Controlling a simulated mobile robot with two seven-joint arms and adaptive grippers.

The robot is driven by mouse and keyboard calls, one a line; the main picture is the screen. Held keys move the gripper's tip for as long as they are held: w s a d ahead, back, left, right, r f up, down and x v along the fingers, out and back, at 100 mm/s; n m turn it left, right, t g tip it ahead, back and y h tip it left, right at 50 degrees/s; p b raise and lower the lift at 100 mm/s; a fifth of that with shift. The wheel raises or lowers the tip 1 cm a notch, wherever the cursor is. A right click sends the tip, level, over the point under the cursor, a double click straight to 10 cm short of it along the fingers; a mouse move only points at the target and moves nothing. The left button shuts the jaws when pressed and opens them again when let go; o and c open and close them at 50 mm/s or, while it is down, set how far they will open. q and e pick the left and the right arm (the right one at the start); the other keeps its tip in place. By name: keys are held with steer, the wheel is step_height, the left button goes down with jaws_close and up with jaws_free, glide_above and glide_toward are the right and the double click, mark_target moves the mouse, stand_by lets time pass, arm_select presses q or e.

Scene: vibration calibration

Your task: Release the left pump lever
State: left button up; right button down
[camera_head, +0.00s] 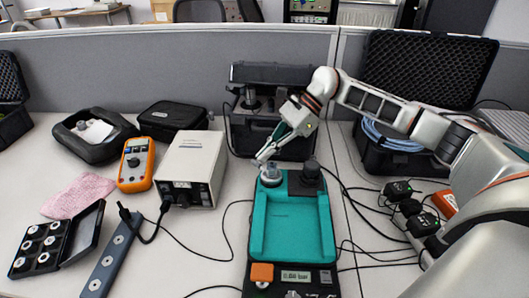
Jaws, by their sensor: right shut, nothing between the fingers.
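A calibration device with a turquoise tray (293,228) lies at the middle front of the table. At its far left corner is a small silver round part (271,174); I cannot make out a separate lever on it. Beside it, at the far right corner, is a dark block with a black knob (311,171). My right gripper (263,160) is shut and empty, its fingertips just above the silver part. The fingertips partly cover that part, and I cannot tell whether they touch it. My left gripper is out of view.
Left of the device are a white box instrument (191,166), an orange multimeter (136,164), a pink cloth (78,195) and a black case with round weights (45,245). Open black cases stand behind. Cables (225,235) run around the device. A grey partition (180,72) closes the back.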

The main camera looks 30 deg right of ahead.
steer(key=shift+w+a, duration=0.2)
steer(key=shift+a, duration=1.15)
steer(key=v, duration=1.2)
